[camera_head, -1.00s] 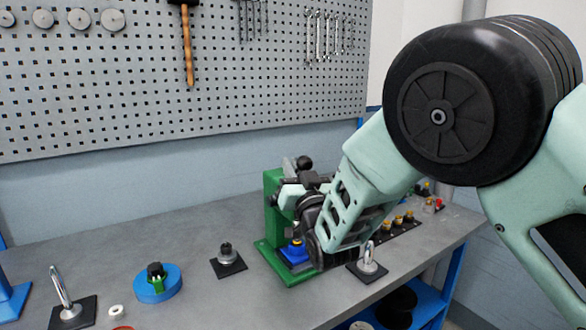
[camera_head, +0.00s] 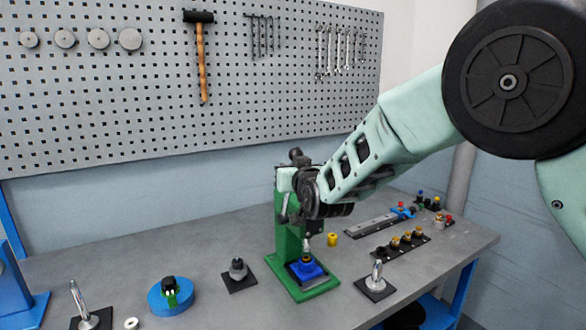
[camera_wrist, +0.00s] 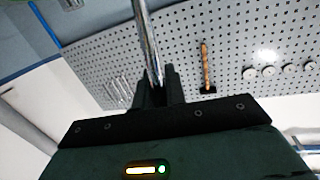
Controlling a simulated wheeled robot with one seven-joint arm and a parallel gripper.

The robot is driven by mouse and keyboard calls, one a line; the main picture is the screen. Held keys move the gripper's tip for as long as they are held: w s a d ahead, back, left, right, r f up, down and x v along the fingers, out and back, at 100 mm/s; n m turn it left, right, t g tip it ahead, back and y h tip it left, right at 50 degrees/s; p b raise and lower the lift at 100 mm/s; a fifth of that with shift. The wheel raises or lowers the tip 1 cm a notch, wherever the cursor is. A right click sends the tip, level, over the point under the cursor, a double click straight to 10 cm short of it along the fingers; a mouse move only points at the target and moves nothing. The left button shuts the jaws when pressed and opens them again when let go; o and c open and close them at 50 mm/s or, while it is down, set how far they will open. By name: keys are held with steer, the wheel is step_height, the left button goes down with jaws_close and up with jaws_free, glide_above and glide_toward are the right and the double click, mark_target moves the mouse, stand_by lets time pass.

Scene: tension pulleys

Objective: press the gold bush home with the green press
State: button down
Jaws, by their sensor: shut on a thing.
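The green press (camera_head: 288,238) stands on the bench with its green base plate (camera_head: 318,288). A blue block (camera_head: 306,271) sits on that base under the ram (camera_head: 305,242). A small part shows on top of the block, too small to tell whether it is the gold bush. My gripper is up at the top of the press, its fingers mostly hidden behind my wrist in the head view. In the wrist view my gripper (camera_wrist: 156,88) is shut on a shiny metal bar (camera_wrist: 147,40), apparently the press lever.
A yellow cylinder (camera_head: 333,239) stands behind the press base. A black strip with gold parts (camera_head: 407,238) lies to the right. Posts on black plates stand right (camera_head: 377,278) and left (camera_head: 238,270). A blue round fixture (camera_head: 170,297) is further left.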

steer(key=shift+r, duration=0.15)
steer(key=c, duration=1.5)
jaws_free()
steer(key=shift+w, duration=0.15)
steer(key=shift+o, duration=0.2)
steer(key=shift+s+d+b, duration=0.15)
steer(key=shift+s+b, duration=0.2)
steer(key=shift+s, duration=0.2)
steer(key=b+v, duration=0.5)
steer(key=v, duration=1.1)
steer(key=shift+s+b, duration=0.15)
steer(key=shift+b, duration=0.15)
